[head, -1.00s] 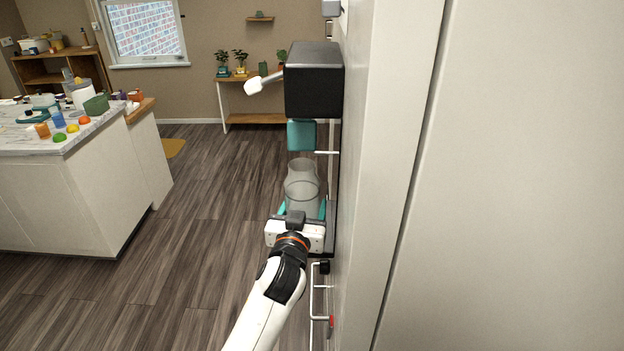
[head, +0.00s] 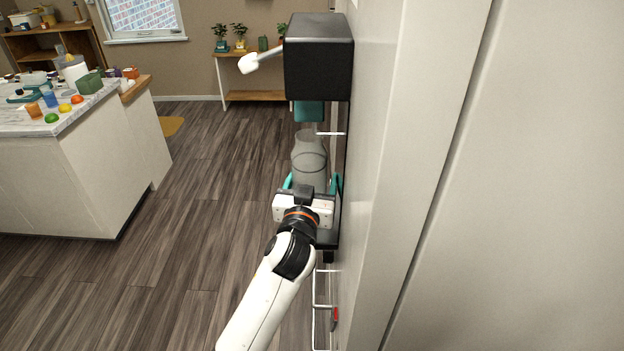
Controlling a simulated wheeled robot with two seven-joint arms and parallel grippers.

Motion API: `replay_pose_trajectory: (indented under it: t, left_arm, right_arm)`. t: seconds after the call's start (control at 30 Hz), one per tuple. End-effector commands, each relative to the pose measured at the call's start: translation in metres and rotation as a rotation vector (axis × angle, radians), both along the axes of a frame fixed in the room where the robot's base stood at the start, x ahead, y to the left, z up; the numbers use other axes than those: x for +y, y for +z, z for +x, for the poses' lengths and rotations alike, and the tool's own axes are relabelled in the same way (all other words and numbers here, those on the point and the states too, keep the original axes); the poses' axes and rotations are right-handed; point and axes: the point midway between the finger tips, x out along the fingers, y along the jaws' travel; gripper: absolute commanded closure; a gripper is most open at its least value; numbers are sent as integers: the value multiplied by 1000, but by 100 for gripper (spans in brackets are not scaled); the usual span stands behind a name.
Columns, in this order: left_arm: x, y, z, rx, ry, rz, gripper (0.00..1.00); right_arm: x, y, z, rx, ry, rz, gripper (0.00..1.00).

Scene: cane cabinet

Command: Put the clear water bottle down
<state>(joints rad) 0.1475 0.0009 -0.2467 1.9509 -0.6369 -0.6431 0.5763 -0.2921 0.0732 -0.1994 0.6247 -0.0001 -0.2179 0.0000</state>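The clear water bottle (head: 309,150) stands upright beyond my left gripper, below the teal block under a black box. My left gripper (head: 313,180) reaches in from the bottom. Its teal fingers are on either side of the bottle's lower part, spread wider than the bottle, with a gap clearest on the right. The gripper's body hides the bottle's base, so I cannot see exactly what it rests on. My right gripper is not in view.
The black box (head: 318,58) with a white lever is above the bottle, close to the tall pale cabinet side (head: 400,180). A black ledge (head: 327,240) is below. A counter (head: 60,185) is at the left. The wooden floor (head: 200,230) between is clear.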

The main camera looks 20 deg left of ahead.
Motion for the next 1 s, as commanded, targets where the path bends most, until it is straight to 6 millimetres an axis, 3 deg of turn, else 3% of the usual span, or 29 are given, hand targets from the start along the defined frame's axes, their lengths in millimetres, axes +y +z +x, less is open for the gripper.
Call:
replay_pose_trajectory:
  t: [0.03, 0.17, 0.37, 0.5, 0.8, 1.0]
  left_arm:
    - [0, 1, 0, -1, 0, 0, 27]
    - [0, 1, -1, -2, 0, 0, 27]
    - [-3, -1, -23, -2, -1, -3, 27]
    - [-7, -2, -53, -2, -2, -3, 27]
    - [-13, -1, -107, -3, -1, -1, 27]
    - [-14, 1, -119, -4, 0, -1, 27]
  right_arm:
    - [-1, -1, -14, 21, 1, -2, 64]
    - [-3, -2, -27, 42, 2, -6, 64]
    - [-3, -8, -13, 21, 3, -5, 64]
    - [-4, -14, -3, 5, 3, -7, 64]
    - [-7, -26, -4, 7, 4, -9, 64]
    - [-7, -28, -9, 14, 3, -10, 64]
